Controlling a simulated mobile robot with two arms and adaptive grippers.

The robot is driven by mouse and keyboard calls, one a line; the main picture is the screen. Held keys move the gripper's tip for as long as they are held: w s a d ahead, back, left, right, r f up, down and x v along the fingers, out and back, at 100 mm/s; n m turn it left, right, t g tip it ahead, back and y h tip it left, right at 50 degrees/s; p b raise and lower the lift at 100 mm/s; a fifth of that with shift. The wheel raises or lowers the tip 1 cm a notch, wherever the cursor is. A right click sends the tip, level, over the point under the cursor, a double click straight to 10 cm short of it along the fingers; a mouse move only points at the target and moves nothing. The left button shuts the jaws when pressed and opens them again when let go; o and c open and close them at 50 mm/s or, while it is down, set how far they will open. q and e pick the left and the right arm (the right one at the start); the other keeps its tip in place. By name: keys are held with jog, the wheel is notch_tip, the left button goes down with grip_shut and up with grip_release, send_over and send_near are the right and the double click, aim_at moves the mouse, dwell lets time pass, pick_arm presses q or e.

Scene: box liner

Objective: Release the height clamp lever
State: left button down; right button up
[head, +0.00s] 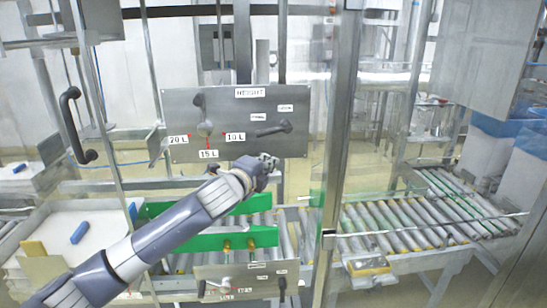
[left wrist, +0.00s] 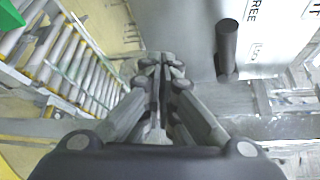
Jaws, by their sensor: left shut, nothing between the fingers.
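The grey height panel (head: 225,150) is upright at the centre of the head view, with a "HEIGHT" label at the top. Its dark clamp lever (head: 273,129) is on the right side, beside small white labels. In the left wrist view a dark cylindrical handle (left wrist: 227,50), apparently this lever's, stands near text partly reading "FREE".
A lower panel (head: 235,272) with a similar dial and lever is below my left arm. Green rails (head: 195,240) and roller conveyors (head: 400,222) run behind and to the right. A metal post (head: 338,140) stands right of the panel. A dark door handle (head: 72,125) is at left.

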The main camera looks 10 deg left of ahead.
pick_arm(q)
jog(key=s+d+r+b, duration=0.1)
jog(key=s+r+b, duration=0.2)
jog(key=s+r, duration=0.2)
jog(key=s, duration=0.3)
jog(key=shift+d+r, duration=0.35)
jog(key=shift+f, duration=0.1)
